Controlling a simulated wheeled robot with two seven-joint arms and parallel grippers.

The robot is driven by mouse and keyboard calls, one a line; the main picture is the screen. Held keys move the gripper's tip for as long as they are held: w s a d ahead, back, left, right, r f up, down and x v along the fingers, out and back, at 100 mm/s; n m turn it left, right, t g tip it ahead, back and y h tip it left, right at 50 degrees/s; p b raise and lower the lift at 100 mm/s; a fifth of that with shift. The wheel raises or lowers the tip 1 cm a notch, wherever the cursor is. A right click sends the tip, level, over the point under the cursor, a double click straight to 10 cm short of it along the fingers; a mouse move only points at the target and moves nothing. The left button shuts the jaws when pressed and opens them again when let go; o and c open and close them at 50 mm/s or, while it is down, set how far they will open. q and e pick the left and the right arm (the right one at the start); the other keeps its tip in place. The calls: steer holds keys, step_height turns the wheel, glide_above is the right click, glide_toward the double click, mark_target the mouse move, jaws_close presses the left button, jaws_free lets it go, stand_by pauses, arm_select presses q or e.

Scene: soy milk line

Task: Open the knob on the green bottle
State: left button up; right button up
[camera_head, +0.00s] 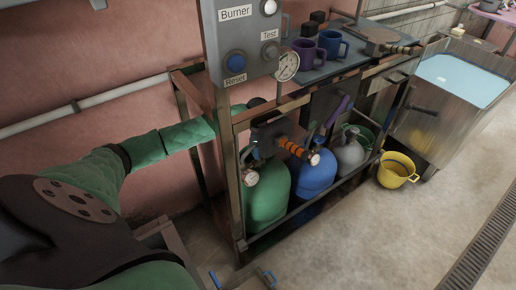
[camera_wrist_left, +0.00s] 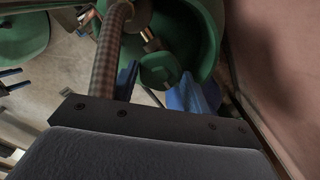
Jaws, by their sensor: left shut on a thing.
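The green bottle (camera_head: 268,197) stands upright at the left end of the rack's lower shelf. My left arm reaches into the rack from the left, and my left gripper (camera_head: 268,135) is at the top of this bottle. In the left wrist view, the round green knob (camera_wrist_left: 160,69) lies between the blue fingers of my left gripper (camera_wrist_left: 158,88), which is shut on it. In the head view the knob is hidden. My right gripper (camera_head: 242,279) is low at the bottom edge, with its blue-tipped fingers apart and nothing visible between them.
A blue bottle (camera_head: 314,178) and a grey bottle (camera_head: 349,154) stand beside the green one. An orange ribbed hose (camera_head: 292,147) and gauges crowd the bottle tops. The burner control box (camera_head: 238,45) and rack posts stand close. A yellow pot (camera_head: 397,172) is on the floor.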

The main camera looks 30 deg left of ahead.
arm_select(q)
steer(key=shift+r, duration=0.1)
steer(key=o, duration=1)
steer(key=shift+c, duration=0.2)
steer(key=shift+r, duration=3.7)
